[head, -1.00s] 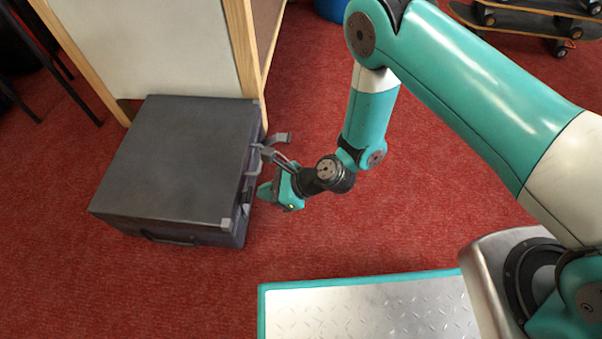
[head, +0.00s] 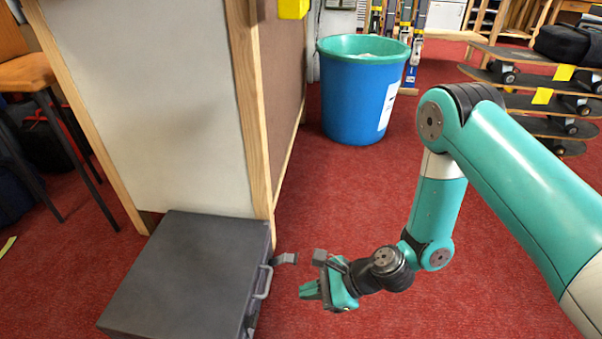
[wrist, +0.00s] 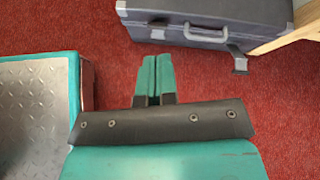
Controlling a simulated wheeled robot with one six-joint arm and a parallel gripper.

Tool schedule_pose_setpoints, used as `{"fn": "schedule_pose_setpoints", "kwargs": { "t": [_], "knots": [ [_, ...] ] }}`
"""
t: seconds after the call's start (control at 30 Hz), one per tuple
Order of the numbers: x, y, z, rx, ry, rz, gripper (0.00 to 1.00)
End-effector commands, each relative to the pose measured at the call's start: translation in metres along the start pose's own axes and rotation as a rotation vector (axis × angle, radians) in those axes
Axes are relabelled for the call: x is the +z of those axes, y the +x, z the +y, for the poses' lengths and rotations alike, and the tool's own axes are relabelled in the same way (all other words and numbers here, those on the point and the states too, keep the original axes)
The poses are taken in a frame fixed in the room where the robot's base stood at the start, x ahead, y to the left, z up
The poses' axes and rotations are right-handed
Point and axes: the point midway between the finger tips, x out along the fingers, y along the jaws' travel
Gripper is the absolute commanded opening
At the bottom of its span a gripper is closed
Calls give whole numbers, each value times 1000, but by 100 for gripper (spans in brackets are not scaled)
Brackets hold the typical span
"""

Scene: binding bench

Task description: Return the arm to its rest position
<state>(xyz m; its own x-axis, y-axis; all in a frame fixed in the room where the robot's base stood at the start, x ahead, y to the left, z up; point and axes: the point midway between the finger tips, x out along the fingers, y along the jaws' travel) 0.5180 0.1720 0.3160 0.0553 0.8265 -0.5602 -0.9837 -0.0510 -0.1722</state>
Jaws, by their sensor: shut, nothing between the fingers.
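My gripper (head: 312,291) is low over the red carpet, to the right of a dark grey case (head: 185,275). In the wrist view its two teal fingers (wrist: 153,76) are together with nothing between them. The case lies flat on the floor, and its handle side (wrist: 208,33) faces my gripper across a strip of carpet. My gripper appears apart from the case. The arm (head: 440,200) is bent, with its upper link reaching in from the right.
A wood-framed white panel (head: 140,100) stands behind the case. A blue bin with a green rim (head: 362,95) stands further back. Skateboards (head: 540,100) are racked at the back right. A chair (head: 30,90) is at the left. Red carpet (head: 345,200) lies open between panel and arm.

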Motion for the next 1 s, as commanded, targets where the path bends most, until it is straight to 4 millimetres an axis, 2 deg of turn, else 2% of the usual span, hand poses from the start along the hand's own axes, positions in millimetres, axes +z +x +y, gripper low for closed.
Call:
{"fn": "schedule_pose_setpoints", "kwargs": {
  "t": [0.03,0.2,0.33,0.5,0.7,1.0],
  "knots": [
    [28,-17,-14,17,-117,-5,0],
    [102,-72,-33,122,-552,6,0],
    [152,-119,-35,206,-868,29,0],
    [204,-184,-23,328,-1245,77,0],
    [246,-256,4,478,-1604,141,0],
    [272,-324,43,652,-1902,207,0]
  ]
}}
